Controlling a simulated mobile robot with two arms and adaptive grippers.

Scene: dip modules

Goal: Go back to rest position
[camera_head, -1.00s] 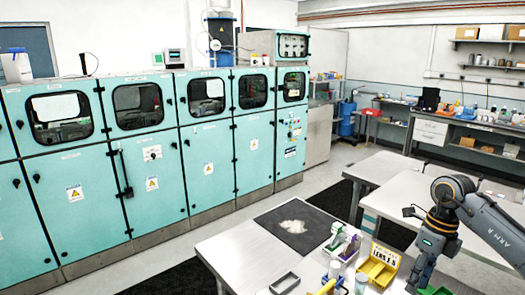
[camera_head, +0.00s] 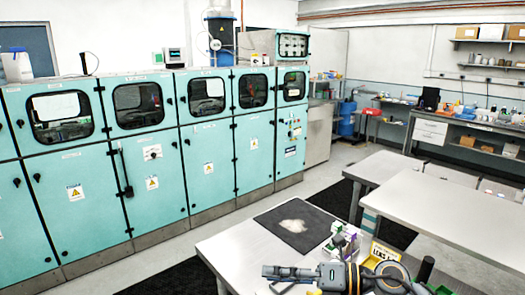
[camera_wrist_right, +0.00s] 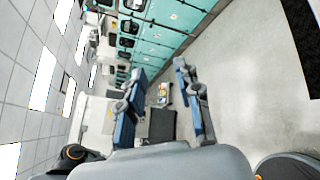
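My right gripper (camera_head: 272,273) is low over the front of the near steel table, pointing left in the head view. In the right wrist view (camera_wrist_right: 160,75) its two blue-grey fingers are spread apart, with nothing between them. My right arm's wrist lies across the table's lower right part and hides much of what stands there. My left gripper is not in view.
The near table (camera_head: 222,248) bears a dark mat (camera_head: 285,236) with a pale patch. A yellow labelled bin (camera_head: 385,254) and small containers (camera_head: 343,240) are partly behind my arm. Teal cabinets (camera_head: 153,190) stand behind. Another bare table (camera_head: 450,215) is at right.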

